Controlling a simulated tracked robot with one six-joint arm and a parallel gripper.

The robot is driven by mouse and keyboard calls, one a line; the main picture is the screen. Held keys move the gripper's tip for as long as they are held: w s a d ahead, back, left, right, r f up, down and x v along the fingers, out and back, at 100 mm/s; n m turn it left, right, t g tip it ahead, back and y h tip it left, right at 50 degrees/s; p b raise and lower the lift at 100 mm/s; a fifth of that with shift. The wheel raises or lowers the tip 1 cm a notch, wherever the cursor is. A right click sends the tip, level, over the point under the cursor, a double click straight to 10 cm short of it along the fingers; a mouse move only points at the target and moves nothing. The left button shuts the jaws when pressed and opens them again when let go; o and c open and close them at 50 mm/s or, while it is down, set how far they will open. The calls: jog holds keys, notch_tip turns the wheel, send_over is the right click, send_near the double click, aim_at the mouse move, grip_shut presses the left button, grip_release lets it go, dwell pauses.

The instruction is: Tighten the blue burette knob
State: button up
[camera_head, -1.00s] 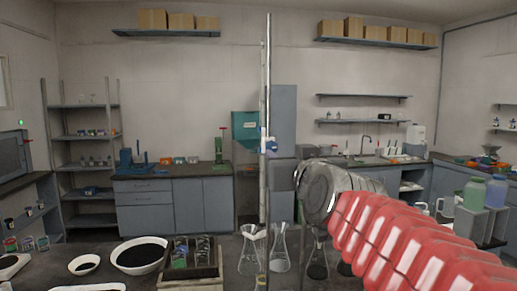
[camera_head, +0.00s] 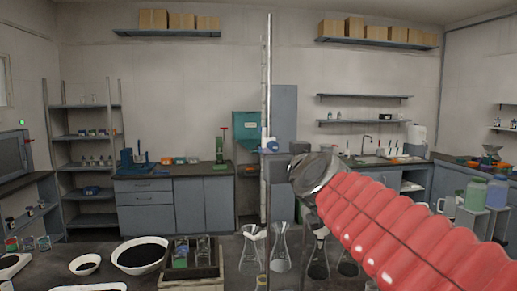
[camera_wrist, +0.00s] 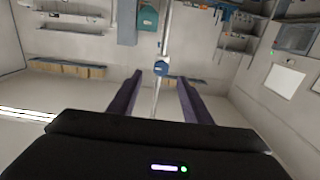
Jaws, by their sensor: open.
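The blue burette knob (camera_head: 270,145) sits on the tall, upright, clear burette (camera_head: 266,90) near the middle of the head view. In the wrist view the knob (camera_wrist: 161,68) shows as a small blue shape on the burette tube. My gripper (camera_wrist: 160,78) is open, with its two dark fingers apart and nothing between them. The knob appears in line with the gap, just beyond the fingertips; the exact distance is hard to tell. In the head view my arm comes from the right and its end is close to the right of the knob; the fingers are not clear there.
Several glass flasks (camera_head: 281,250) stand on the bench below the burette. A wooden tray (camera_head: 215,283) with glassware and a white bowl of dark powder (camera_head: 140,254) are at front left. Blue and green bottles (camera_head: 485,192) stand at right. Air around the upper burette is clear.

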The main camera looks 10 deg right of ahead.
aim_at(273, 147)
jog(key=shift+w+a+r, duration=0.1)
jog(key=shift+w+a, duration=0.05)
jog(key=shift+w, duration=3.55)
jog(key=shift+c, duration=0.2)
